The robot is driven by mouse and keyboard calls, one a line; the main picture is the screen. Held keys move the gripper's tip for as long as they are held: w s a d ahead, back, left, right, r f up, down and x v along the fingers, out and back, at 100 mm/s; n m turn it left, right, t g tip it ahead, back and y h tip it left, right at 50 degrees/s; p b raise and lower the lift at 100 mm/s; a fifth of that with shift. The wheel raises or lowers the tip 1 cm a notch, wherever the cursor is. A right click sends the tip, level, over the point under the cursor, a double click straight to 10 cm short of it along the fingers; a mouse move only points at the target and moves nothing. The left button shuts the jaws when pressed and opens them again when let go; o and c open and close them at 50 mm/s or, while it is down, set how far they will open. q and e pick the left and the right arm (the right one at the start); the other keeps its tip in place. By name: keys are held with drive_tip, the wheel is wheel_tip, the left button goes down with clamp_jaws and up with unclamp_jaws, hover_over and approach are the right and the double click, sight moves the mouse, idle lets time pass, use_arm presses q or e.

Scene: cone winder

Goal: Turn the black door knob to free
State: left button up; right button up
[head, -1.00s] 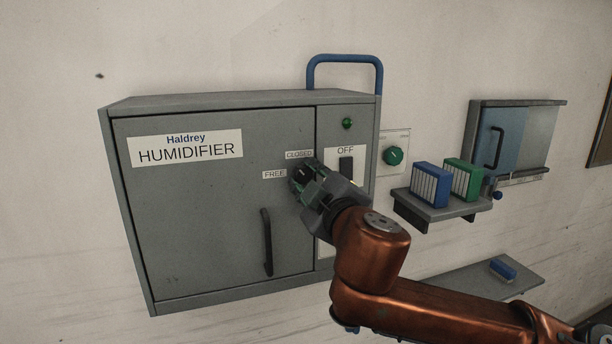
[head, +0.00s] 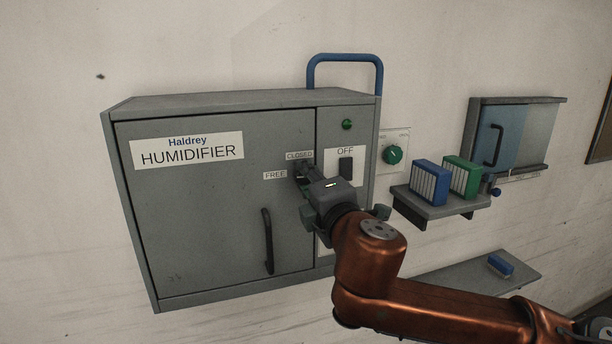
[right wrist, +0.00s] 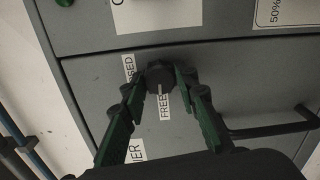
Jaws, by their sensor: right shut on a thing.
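The black door knob (right wrist: 160,76) is on the humidifier's grey door (head: 205,225), near the door's right edge. In the right wrist view its white pointer line faces the FREE label (right wrist: 164,107). The CLOSED label (right wrist: 128,68) is to the knob's left there. In the head view FREE is left of the knob and CLOSED is above it. My right gripper (head: 305,173) is shut on the knob, one finger on each side, and hides most of it in the head view. The door looks shut. My left gripper is not in view.
A black bar handle (head: 267,241) is on the door below the knob. A black switch (head: 346,167) under an OFF label and a green lamp (head: 347,124) are on the panel to the right. A small shelf (head: 437,209) with blue and green boxes juts out farther right.

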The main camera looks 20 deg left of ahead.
drive_tip(key=shift+n, duration=0.5)
drive_tip(key=o, duration=1.1)
drive_tip(key=shift+o, duration=0.2)
drive_tip(key=v, duration=1.2)
drive_tip(key=shift+f, duration=0.1)
